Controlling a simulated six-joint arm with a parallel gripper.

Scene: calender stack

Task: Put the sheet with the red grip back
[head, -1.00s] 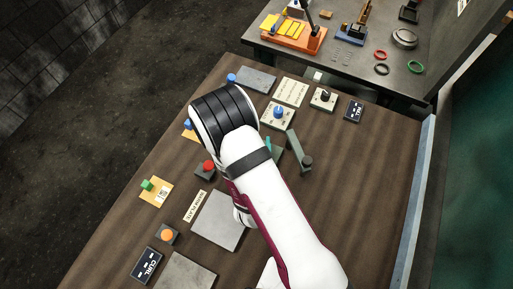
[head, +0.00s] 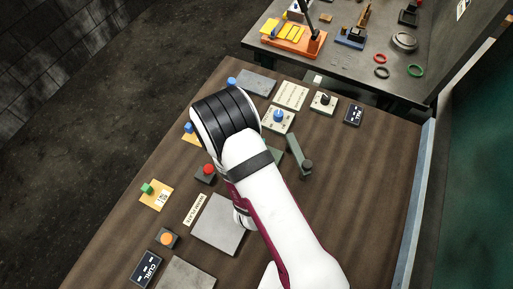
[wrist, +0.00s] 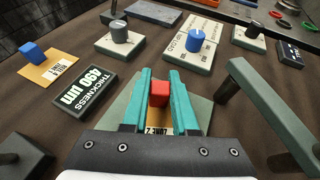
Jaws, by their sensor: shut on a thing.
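In the wrist view the red grip (wrist: 159,93) stands between the teal fingers of my gripper (wrist: 160,84), which are shut on it. Part of its yellow sheet (wrist: 158,129) with a printed label shows between the fingers; the rest is hidden. The sheet is over a grey-green plate (wrist: 200,104); I cannot tell whether it touches. In the head view my arm hides the gripper and red grip, and only a piece of the plate (head: 278,157) shows. Yellow sheets with a blue grip (head: 188,127) and a green grip (head: 148,188) lie on the table.
A green lever arm (wrist: 270,105) stands close right of the gripper. A thickness display (wrist: 85,97) and a grey-knobbed block (wrist: 119,38) lie left and beyond. A blue-knobbed block (wrist: 195,45) is ahead. A red button (head: 208,169) and grey plate (head: 217,225) are nearer; bare table lies right.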

